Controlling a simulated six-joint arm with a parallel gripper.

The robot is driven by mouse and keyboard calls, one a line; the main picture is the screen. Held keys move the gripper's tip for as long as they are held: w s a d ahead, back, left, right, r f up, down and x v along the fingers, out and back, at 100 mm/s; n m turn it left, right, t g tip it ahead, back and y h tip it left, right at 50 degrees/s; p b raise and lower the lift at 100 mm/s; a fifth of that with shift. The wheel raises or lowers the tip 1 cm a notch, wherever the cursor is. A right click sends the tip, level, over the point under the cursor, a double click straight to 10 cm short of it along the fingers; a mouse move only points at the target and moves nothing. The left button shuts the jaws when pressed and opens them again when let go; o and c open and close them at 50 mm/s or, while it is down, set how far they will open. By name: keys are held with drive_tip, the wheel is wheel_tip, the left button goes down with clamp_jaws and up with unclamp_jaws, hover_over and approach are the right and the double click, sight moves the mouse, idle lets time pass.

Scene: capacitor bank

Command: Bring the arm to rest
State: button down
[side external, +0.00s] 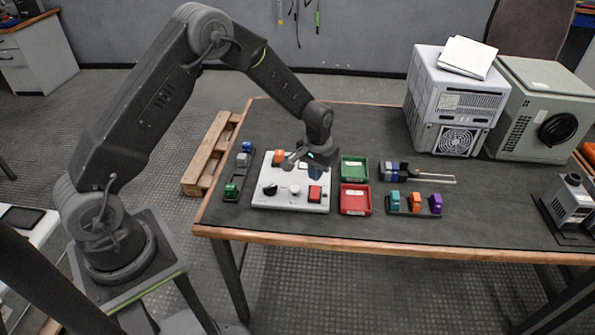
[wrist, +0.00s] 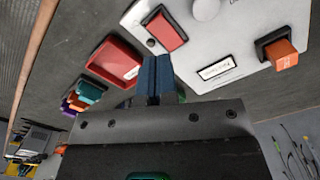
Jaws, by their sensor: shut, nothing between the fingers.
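My gripper (side external: 315,173) hangs over the right part of the white panel (side external: 262,200), beside the green tray. Its dark blue fingers (wrist: 153,80) are together in the wrist view, with nothing between them. The panel carries an orange block (side external: 279,157), a black knob (side external: 270,189), a pale round knob (side external: 294,190) and a red block (side external: 315,194). The orange block (wrist: 280,53) and red block (wrist: 165,29) also show in the wrist view. My gripper covers the panel's upper right part in the side view.
A green tray (side external: 354,182) and red tray (side external: 355,212) sit right of the panel. A rack (side external: 412,212) holds teal, orange and purple parts. Another rack (side external: 237,172) stands left. A tool with prongs (side external: 435,178) lies behind. Large boxes (side external: 455,100) stand at the back right.

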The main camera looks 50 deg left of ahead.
drive_tip(key=s+d+r+m+t, duration=0.1)
drive_tip(key=s+r, duration=0.3)
drive_tip(key=r, duration=0.6)
drive_tip(key=s+d+r+t, duration=0.1)
drive_tip(key=s+r, duration=0.3)
drive_tip(key=r, duration=0.6)
drive_tip(key=s+d+r+m+t, duration=0.15)
drive_tip(key=s+r, duration=0.25)
drive_tip(key=s, duration=0.6)
drive_tip(key=s+d+r+m+t, duration=0.15)
drive_tip(key=s+r, duration=0.25)
drive_tip(key=s, duration=0.5)
drive_tip(key=n+g, duration=0.5)
drive_tip(key=n, duration=2.3)
hover_over(315, 197)
wheel_tip(315, 197, down, 20)
drive_tip(key=f, duration=0.1)
wheel_tip(315, 197, down, 14)
drive_tip(key=shift+a+r, duration=0.1)
drive_tip(key=shift+r, duration=0.05)
